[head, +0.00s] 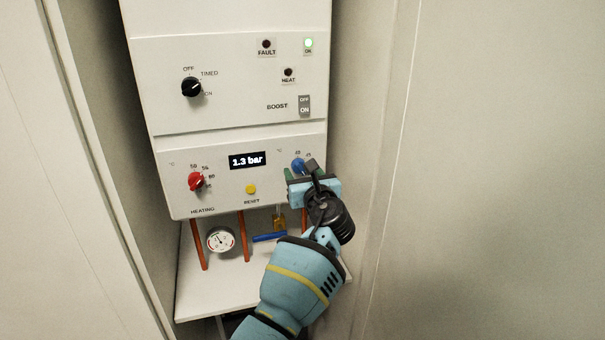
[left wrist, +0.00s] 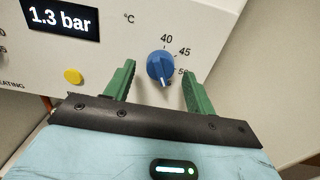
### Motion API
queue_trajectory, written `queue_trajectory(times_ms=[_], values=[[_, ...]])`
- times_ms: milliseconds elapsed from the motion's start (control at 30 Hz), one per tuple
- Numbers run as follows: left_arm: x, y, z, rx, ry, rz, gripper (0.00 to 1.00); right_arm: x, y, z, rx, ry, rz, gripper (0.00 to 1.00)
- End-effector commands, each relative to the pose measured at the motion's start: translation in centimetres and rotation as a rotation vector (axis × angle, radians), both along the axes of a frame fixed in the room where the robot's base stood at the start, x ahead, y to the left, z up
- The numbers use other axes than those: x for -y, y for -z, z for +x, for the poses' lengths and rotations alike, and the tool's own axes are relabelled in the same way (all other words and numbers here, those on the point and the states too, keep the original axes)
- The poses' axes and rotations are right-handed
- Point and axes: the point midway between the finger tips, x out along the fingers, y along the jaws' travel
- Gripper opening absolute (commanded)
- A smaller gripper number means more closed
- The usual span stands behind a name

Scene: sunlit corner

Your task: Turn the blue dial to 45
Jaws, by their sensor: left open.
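The blue dial (left wrist: 160,66) is on the lower panel of the white boiler, and also shows in the head view (head: 298,165), partly covered by my gripper. In the left wrist view its scale reads 40 above, 45 at upper right and 50 at right; lower marks are hard to read. Its white pointer line is at the lower side, pointing down, away from 45. My left gripper (left wrist: 159,75) is open, with one green finger on each side of the dial. Gaps show between fingers and dial. My right gripper is not in view.
A red heating dial (head: 195,181), a yellow reset button (head: 251,189) and a 1.3 bar display (head: 247,160) are left of the blue dial. Copper pipes and a gauge (head: 220,240) are below. A wall (head: 365,150) stands close on the right.

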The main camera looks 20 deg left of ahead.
Motion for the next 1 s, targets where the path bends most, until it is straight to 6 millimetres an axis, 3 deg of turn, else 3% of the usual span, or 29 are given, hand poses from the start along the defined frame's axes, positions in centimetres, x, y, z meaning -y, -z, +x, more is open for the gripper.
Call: queue_trajectory(times_ms=[433, 767, 1000], values=[[-0.68, -0.06, 0.90, 0.000, 0.000, 0.000, 0.55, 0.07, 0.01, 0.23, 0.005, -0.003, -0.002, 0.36], [-0.66, -0.04, 0.88, 0.000, -0.001, 0.000, 0.12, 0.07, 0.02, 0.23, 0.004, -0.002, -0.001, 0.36], [-0.67, -0.02, 0.87, 0.011, -0.001, -0.016, 0.11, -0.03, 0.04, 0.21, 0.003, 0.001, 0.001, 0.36]])
